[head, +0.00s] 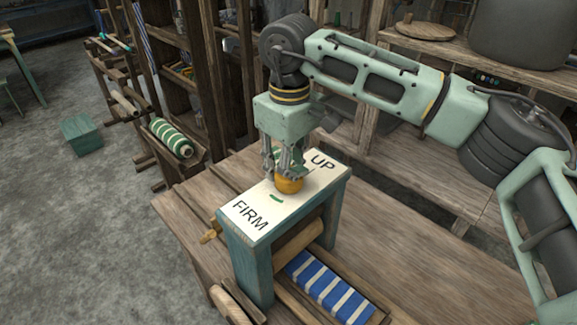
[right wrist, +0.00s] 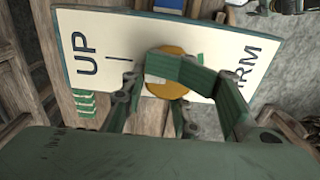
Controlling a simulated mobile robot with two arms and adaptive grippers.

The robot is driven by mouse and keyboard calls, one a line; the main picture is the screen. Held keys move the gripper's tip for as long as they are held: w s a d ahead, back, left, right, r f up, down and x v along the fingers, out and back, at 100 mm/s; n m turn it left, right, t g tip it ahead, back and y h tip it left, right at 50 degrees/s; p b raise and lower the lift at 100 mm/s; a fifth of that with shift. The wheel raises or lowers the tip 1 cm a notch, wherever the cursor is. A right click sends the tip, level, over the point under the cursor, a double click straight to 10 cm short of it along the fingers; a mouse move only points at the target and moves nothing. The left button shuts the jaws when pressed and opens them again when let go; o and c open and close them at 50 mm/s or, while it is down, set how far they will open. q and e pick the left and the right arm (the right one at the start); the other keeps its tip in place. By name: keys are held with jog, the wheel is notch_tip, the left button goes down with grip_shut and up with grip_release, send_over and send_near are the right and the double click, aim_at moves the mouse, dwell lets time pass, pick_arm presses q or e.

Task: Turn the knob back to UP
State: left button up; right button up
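The orange-yellow round knob (head: 289,184) sits on a white panel (head: 314,181) on top of a teal frame. The panel reads UP at its far right end and FIRM at its near left end. A green mark lies on the FIRM side of the knob. My right gripper (head: 283,173) points down with its fingers at the knob. In the right wrist view the fingers reach over and beside the knob (right wrist: 158,88) and hide part of it. I cannot tell whether they grip it or where the knob points. My left gripper is out of view.
The teal frame (head: 250,262) stands on the wooden loom (head: 415,265). A blue-and-white striped cloth (head: 328,288) lies beside it. A green-and-white roll (head: 170,138) is at the left. Wooden shelves stand behind; the floor at the left is mostly clear.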

jog(key=o, duration=0.6)
jog(key=shift+s+f, duration=0.15)
jog(key=shift+s, duration=0.45)
jog(key=shift+c, duration=0.2)
jog(key=shift+o, duration=0.3)
jog(key=shift+s+d+r, duration=0.15)
jog(key=shift+d+r, duration=0.05)
jog(key=shift+d, duration=0.1)
jog(key=shift+w+a, duration=0.15)
jog(key=shift+w, duration=0.15)
jog(key=shift+r, duration=0.25)
notch_tip(320, 180, up, 12)
jog(key=shift+f, duration=0.25)
